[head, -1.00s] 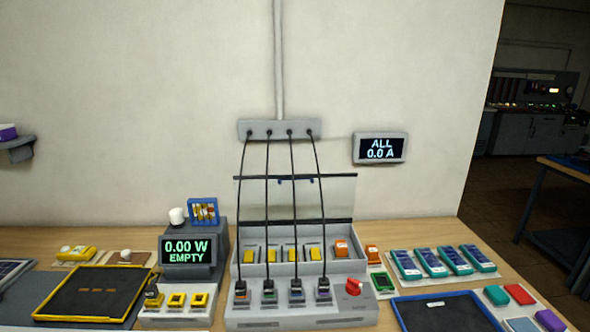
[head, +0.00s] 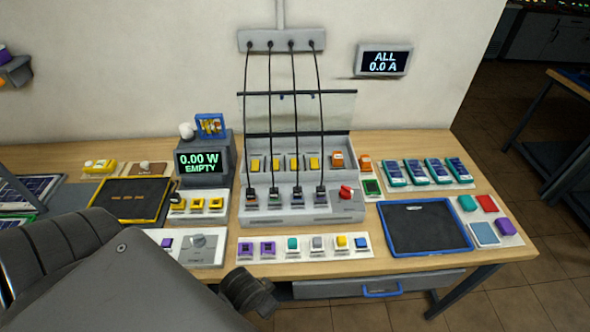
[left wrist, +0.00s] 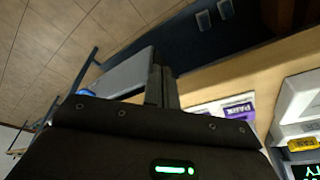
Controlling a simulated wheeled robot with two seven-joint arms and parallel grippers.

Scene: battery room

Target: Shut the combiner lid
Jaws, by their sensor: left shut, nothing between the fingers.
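The combiner (head: 300,213) is a grey box on the bench in the middle of the head view. Its lid (head: 325,112) is a clear panel with a dark lower edge, standing open and upright at the back of the box. Several black cables run down past the lid into plugs on the combiner's front. A red knob (head: 346,191) sits at its right end. My left arm enters the head view at lower left, well in front of and left of the lid. My left gripper (left wrist: 160,85) is shut and empty in the left wrist view. My right gripper is not in view.
A meter (head: 203,162) reading 0.00 W EMPTY stands left of the combiner. A strip of coloured blocks (head: 300,256) lies in front of it. A dark blue tray (head: 425,252) is at right. The cables stand in front of the lid, up to a wall bar (head: 262,40).

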